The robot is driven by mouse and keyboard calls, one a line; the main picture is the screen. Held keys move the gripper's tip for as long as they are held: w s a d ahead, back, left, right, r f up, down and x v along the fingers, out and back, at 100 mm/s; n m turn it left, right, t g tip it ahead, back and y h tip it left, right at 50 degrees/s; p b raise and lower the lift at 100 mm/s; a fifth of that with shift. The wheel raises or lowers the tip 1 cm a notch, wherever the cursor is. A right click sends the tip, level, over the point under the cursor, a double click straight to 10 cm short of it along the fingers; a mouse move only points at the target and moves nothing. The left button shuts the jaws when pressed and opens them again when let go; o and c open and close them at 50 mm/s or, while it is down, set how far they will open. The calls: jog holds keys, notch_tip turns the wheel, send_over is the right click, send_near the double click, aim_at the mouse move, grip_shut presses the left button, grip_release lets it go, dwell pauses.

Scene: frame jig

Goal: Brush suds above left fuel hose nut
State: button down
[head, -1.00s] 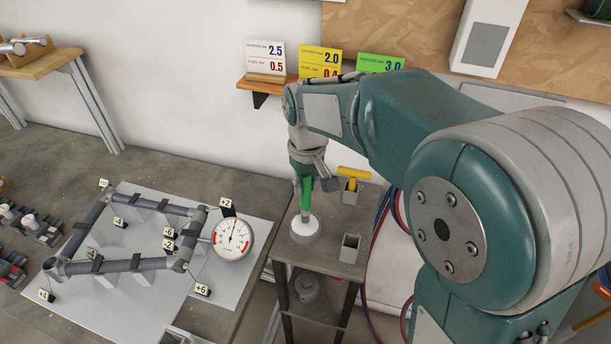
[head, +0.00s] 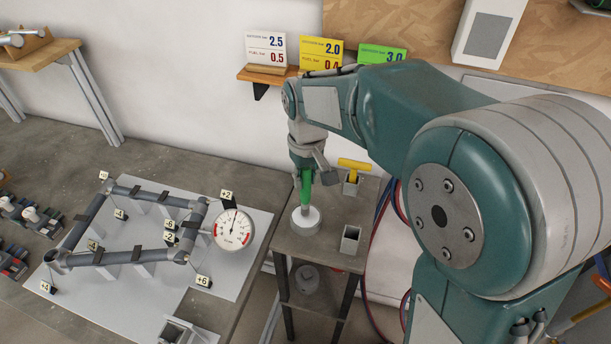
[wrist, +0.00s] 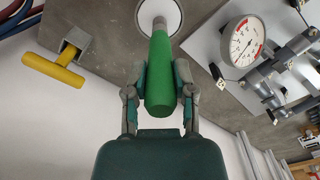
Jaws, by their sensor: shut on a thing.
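My gripper (head: 309,172) is shut on the green handle of a brush (head: 306,188). The brush hangs tip down over a round pot with a white top (head: 306,227) on a small grey stand. In the wrist view the green handle (wrist: 162,75) sits between both fingers, and its grey end reaches the white top of the pot (wrist: 174,12). I cannot tell how deep the tip is. I cannot make out a fuel hose nut in either view.
A yellow T-handled tool (head: 354,164) stands in a holder beside the pot, with an empty square holder (head: 350,240) in front. Left is a tube frame jig (head: 112,258) with number tags and a dial gauge (head: 234,229). Hoses (head: 384,213) hang right of the stand.

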jog(key=shift+f, duration=0.4)
dwell(1.1)
jog(key=shift+r, duration=3.55)
